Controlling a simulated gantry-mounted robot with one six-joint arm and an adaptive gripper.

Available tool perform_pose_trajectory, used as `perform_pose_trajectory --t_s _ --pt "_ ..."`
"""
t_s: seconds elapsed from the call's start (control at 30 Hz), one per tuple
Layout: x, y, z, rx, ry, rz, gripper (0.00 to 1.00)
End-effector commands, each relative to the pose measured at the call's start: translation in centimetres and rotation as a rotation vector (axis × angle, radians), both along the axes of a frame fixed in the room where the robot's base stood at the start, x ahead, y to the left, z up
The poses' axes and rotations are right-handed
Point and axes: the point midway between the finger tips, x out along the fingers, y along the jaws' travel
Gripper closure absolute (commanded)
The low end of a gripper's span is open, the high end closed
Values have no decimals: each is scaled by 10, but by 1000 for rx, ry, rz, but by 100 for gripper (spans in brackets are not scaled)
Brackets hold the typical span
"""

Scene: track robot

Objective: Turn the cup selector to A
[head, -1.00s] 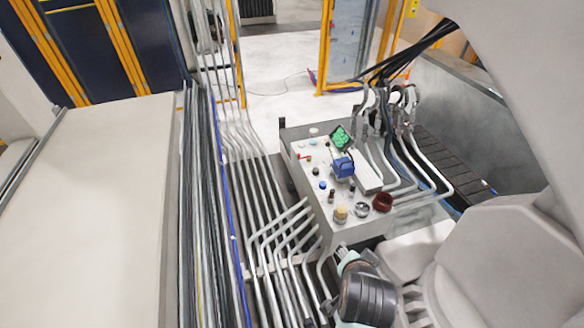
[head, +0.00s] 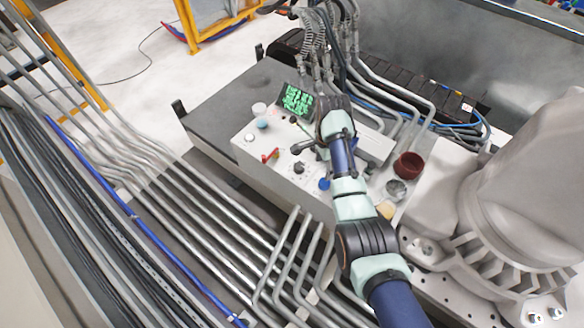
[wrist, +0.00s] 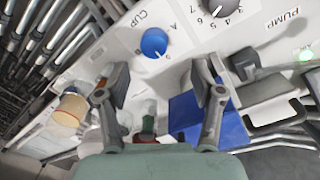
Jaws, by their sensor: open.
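The cup selector is a round blue knob (wrist: 155,42) below the printed word CUP on the white panel (wrist: 110,50) in the wrist view. A letter A is printed to its upper right.
A dark numbered PUMP knob (wrist: 215,5) is right of the selector. A blue block (wrist: 205,118) lies behind the right finger. A yellowish cylinder (wrist: 70,108) stands at left.

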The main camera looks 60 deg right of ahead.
Motion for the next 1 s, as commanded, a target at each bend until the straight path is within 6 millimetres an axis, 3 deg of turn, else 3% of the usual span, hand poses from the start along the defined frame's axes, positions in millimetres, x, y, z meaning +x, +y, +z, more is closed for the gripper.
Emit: perform_pose_trajectory --t_s 0.17,0.5,0.87,1.0 --pt "-1 0 -8 1 2 0 33" --pt "-2 3 -68 0 0 3 33" --pt "-3 3 -77 -2 -1 4 33" --pt "-3 3 -77 -2 -1 4 53"
